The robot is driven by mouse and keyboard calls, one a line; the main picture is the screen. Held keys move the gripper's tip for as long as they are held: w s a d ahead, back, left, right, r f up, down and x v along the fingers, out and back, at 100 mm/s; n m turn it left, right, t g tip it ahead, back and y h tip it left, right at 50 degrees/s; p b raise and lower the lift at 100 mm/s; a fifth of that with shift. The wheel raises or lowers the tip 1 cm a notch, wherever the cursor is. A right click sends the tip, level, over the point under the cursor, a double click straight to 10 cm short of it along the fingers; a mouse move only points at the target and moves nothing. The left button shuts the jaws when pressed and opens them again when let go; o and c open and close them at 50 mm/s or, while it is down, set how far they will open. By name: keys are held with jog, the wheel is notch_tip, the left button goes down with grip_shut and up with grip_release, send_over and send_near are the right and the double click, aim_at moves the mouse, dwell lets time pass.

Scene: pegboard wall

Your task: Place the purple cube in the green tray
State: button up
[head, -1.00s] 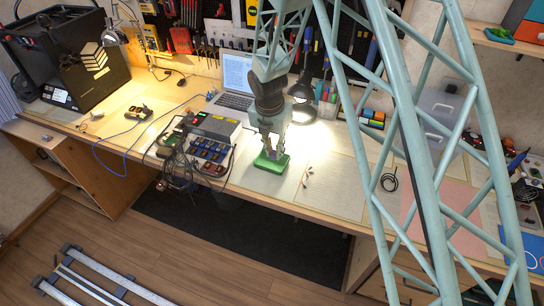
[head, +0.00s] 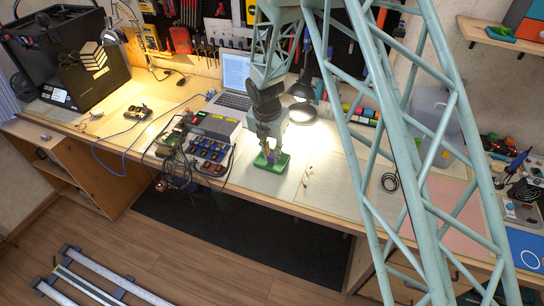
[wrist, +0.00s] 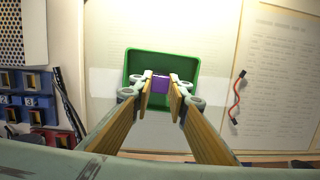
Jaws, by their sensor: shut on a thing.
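The green tray (head: 280,165) lies on the workbench near its front edge; it also shows in the wrist view (wrist: 190,64). My gripper (wrist: 160,92) is over the tray, pointing down, with its fingers shut on the purple cube (wrist: 160,84). In the wrist view the cube sits between the fingertips, inside the tray's outline. In the head view my gripper (head: 270,157) is at the tray, and a little of the purple cube (head: 271,158) shows there. I cannot tell whether the cube touches the tray floor.
Left of the tray is a charger bank (head: 208,152) with dark cables. A laptop (head: 236,85) and a lit lamp (head: 301,90) stand behind. A small red-and-black wire (wrist: 237,97) lies right of the tray. The bench mat (head: 330,182) farther right is mostly clear.

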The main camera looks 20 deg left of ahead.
jog(key=shift+f, duration=0.25)
jog(key=o, duration=0.7)
jog(key=shift+c, duration=0.2)
jog(key=shift+r, duration=0.15)
notch_tip(320, 180, up, 12)
jog(key=s+p, duration=0.1)
jog(key=p, duration=0.1)
jog(key=shift+s, duration=0.4)
jog(key=shift+a, duration=0.1)
dwell(0.4)
